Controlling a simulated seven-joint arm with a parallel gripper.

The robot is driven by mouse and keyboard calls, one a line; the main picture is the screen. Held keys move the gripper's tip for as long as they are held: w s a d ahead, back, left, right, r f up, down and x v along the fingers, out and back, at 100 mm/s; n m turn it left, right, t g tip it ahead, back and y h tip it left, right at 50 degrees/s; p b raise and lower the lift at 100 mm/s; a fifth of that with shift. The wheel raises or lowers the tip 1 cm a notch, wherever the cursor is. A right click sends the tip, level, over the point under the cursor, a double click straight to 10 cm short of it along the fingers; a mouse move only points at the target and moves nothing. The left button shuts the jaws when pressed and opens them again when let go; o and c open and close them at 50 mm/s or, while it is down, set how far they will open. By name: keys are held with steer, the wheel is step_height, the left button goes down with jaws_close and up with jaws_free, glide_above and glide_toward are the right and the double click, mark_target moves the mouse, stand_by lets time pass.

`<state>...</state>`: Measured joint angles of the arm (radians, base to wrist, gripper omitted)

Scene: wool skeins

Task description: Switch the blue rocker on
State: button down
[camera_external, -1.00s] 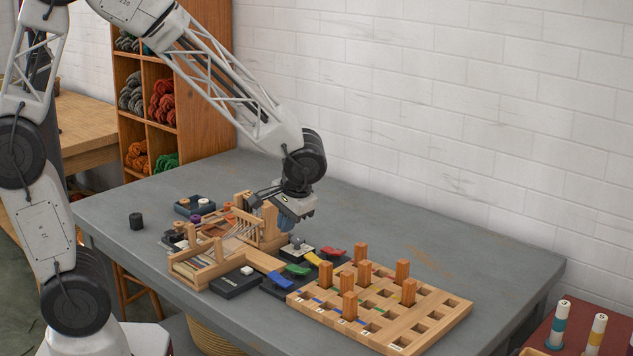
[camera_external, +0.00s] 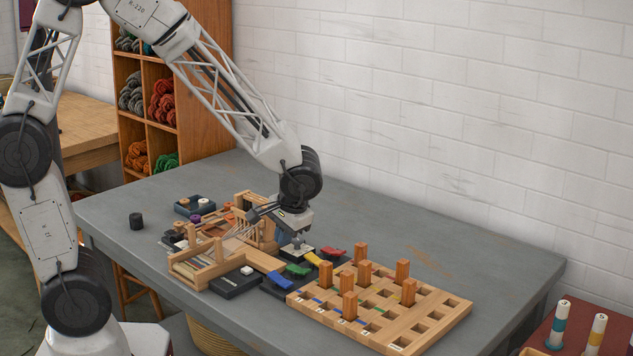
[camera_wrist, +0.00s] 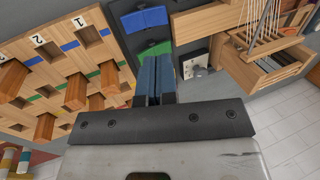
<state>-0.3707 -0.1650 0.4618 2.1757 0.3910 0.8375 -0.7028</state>
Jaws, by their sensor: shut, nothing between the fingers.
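The blue rocker (camera_external: 279,281) sits on a dark base between the loom and the pegboard in the external view. It also shows at the top of the wrist view (camera_wrist: 145,19). I cannot tell for sure which way it is tilted. The green rocker (camera_external: 297,269) is beside it, and in the wrist view it is partly behind my fingers (camera_wrist: 157,49). My gripper (camera_external: 297,242) is shut and empty, pointing down above the switch row, beyond the blue rocker and apart from it. Its blue-grey fingers (camera_wrist: 155,62) are together in the wrist view.
A yellow rocker (camera_external: 312,258) and a red rocker (camera_external: 333,250) continue the row. A pale plate with a grey knob (camera_wrist: 197,68) lies close to my fingers. The wooden loom (camera_external: 205,262) stands left; the pegboard (camera_external: 425,325) with several upright pegs stands right.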

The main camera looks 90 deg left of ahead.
mark_target(277, 276)
steer(key=x, duration=1)
steer(key=shift+s+a+f, duration=0.1)
steer(key=shift+s+f, duration=0.05)
steer(key=shift+f, duration=0.1)
steer(key=shift+w+d+r, duration=0.1)
steer(key=shift+w+d, duration=0.1)
stand_by(0.4)
steer(key=shift+w+d+r, duration=0.2)
steer(key=shift+w+d, duration=0.15)
stand_by(0.5)
step_height(277, 276, up, 14)
stand_by(0.7)
